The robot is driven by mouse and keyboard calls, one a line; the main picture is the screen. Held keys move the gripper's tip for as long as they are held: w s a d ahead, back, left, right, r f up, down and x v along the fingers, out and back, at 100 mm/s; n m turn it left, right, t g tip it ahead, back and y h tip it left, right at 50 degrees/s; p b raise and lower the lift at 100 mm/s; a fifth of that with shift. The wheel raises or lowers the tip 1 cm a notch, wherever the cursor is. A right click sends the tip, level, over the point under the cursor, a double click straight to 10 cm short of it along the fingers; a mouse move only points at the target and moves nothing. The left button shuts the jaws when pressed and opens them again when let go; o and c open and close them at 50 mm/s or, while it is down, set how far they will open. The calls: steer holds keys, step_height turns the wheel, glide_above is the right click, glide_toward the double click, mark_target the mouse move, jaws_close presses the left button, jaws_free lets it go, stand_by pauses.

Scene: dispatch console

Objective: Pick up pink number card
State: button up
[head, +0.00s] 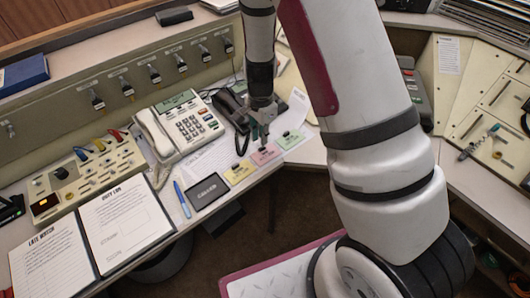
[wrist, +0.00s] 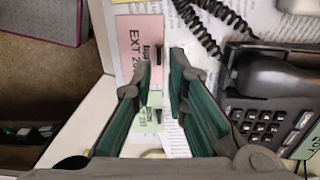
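The pink number card (head: 267,155) lies near the desk's front edge, between a yellow card (head: 240,172) and a green card (head: 290,139). In the wrist view the pink card (wrist: 132,50) shows part of "EXT 20", its rest hidden by my gripper. A small dark upright clip (wrist: 158,56) stands on it. My gripper (head: 264,136) points down just over the pink card. In the wrist view my gripper (wrist: 160,72) is open, its fingertips on either side of the clip with gaps visible. Contact cannot be told.
A black telephone (head: 235,108) stands close behind the cards, its coiled cord (wrist: 212,22) near my gripper. A white desk phone (head: 180,125), a black nameplate (head: 207,192) and a blue pen (head: 182,199) lie left. The desk edge drops off in front.

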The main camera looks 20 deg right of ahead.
mark_target(262, 147)
step_height(262, 147, down, 4)
steer(key=shift+f, duration=0.2)
jaws_close()
steer(key=shift+r, duration=0.15)
